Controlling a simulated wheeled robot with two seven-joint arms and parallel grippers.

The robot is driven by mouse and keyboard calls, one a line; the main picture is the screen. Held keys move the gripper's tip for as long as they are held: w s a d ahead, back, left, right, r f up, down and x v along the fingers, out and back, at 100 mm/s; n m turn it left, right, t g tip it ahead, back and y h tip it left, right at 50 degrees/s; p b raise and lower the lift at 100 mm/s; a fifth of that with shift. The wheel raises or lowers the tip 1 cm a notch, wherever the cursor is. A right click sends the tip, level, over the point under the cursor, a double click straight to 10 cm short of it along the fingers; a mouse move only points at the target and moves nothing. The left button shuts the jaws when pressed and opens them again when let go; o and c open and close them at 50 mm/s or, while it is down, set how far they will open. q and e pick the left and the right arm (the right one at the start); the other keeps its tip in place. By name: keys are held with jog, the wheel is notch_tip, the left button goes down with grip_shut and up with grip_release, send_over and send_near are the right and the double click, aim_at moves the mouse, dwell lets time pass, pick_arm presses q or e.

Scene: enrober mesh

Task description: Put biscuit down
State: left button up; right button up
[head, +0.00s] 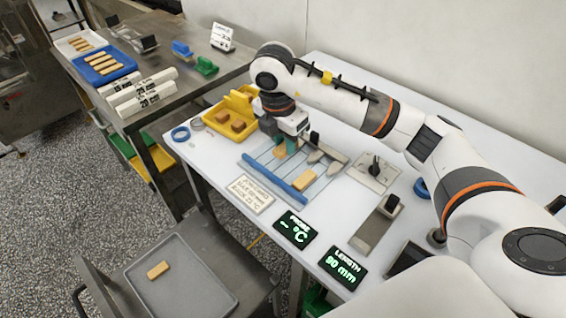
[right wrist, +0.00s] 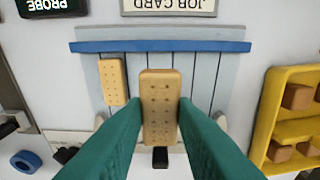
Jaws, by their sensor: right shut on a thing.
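My right gripper (head: 286,146) has green fingers, which also show in the right wrist view (right wrist: 160,118). It is shut on a tan biscuit (right wrist: 160,90), one finger on each long side. The biscuit is over the pale slatted mesh (right wrist: 205,90), long side along the slats. I cannot tell whether it touches the mesh. A second biscuit (head: 305,181) lies on the mesh near its blue bar (head: 275,178); it shows left of the held one in the right wrist view (right wrist: 113,82). My left gripper is not in view.
A yellow holder (head: 215,121) with brown blocks stands beside the mesh. A grey tray (head: 215,285) holds one biscuit (head: 157,270) at lower left. A blue tray (head: 122,70) of biscuits is on the steel side table. Displays (head: 343,268) and a job card (head: 249,194) lie in front.

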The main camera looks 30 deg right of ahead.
aim_at(286, 169)
jog(key=shift+f+p, duration=0.3)
jog(key=shift+f, duration=2.85)
jog(key=shift+f, duration=0.1)
jog(key=o, duration=0.8)
jog(key=shift+c, duration=0.2)
jog(key=r, duration=0.4)
jog(key=a+r, duration=0.1)
jog(key=r, duration=0.7)
jog(key=shift+s+a+r+p, duration=0.1)
jog(key=shift+s+a+p, duration=0.2)
